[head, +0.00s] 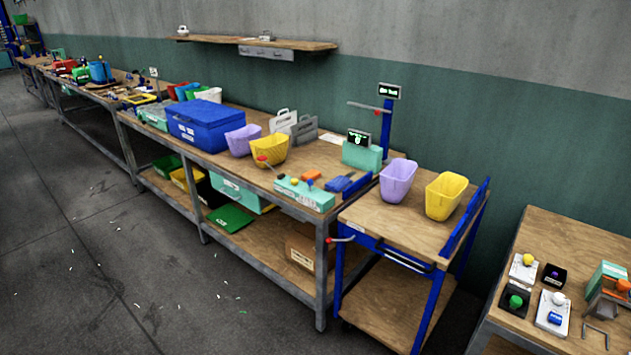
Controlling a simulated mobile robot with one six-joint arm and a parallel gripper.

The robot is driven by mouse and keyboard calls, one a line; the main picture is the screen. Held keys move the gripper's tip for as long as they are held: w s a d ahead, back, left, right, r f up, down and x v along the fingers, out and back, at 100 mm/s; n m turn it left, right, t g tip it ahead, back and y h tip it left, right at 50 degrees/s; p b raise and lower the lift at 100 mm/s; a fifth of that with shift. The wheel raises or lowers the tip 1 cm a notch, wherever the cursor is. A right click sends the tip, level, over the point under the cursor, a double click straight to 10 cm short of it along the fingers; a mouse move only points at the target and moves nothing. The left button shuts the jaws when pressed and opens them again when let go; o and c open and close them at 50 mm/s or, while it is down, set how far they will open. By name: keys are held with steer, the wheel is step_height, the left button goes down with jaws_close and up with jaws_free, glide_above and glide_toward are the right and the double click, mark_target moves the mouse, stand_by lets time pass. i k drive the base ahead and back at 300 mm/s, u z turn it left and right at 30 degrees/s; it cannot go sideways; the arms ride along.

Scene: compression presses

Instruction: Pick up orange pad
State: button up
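A small orange piece (311,175) lies on the long wooden bench (318,152), right behind a teal box-like device (305,194). It looks like the orange pad, but it is too small to be sure. A blue flat item (339,183) lies just to its right. Another orange, rounded piece (623,286) sits on a device on the bench at the far right. My gripper is not in view.
A purple bin (397,181) and a yellow bin (445,196) stand on a blue-framed cart (385,216) against the bench's right end. A yellow basket (270,149) and a blue case (205,124) stand on the bench. Open floor (90,240) lies at left.

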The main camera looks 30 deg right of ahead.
mark_target(314, 175)
steer(key=z, duration=0.8)
steer(key=i, duration=1.25)
steer(key=u, duration=4.4)
steer(key=i, duration=0.1)
steer(key=z, duration=2.6)
